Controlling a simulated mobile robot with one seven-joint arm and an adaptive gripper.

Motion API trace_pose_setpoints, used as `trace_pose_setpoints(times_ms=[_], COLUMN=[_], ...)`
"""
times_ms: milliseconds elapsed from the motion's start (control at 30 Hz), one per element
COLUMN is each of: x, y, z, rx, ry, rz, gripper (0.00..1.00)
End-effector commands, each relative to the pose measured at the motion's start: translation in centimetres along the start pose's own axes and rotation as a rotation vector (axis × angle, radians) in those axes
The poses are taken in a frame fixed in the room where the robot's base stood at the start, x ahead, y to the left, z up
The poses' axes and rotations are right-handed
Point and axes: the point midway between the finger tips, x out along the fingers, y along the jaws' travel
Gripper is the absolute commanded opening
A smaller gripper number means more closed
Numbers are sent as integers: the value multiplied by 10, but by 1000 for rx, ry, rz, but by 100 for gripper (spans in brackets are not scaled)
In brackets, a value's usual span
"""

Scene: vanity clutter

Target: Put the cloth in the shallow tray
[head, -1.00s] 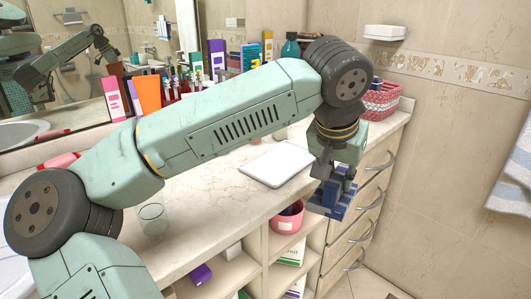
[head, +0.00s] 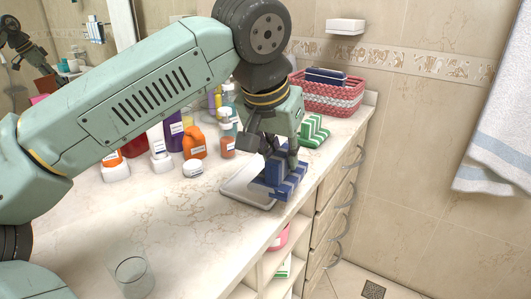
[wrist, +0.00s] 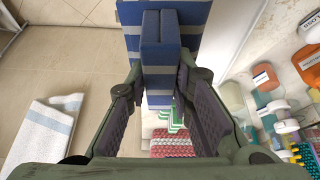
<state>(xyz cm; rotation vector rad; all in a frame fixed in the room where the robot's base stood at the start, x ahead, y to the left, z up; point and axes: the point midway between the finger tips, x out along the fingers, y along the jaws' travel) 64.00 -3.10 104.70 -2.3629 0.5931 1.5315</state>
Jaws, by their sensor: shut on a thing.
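A folded blue cloth with pale stripes (head: 286,182) is in my gripper (head: 276,158). In the wrist view the blue cloth (wrist: 160,45) is pinched between the two fingers (wrist: 158,85). The shallow tray (head: 236,190) is white and flat and lies on the counter near its front edge. In the head view the cloth overlaps the right part of the tray and hides it. I cannot tell whether the cloth touches the tray.
A green-striped folded cloth (head: 314,133) lies behind the tray, before a red-and-white basket (head: 332,92). A glass (head: 133,276) stands at the front left. The counter between is clear.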

Motion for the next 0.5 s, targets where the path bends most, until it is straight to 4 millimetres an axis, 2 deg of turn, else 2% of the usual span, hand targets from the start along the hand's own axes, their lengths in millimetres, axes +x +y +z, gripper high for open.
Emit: trace_pose_setpoints(times_ms=[100, 300, 500], x=[12, 32, 42], y=[-19, -48, -61], z=[-24, -58, -72], rx=[-2, -1, 0], ry=[-1, 0, 1], rz=[1, 0, 0], gripper=[0, 0, 0])
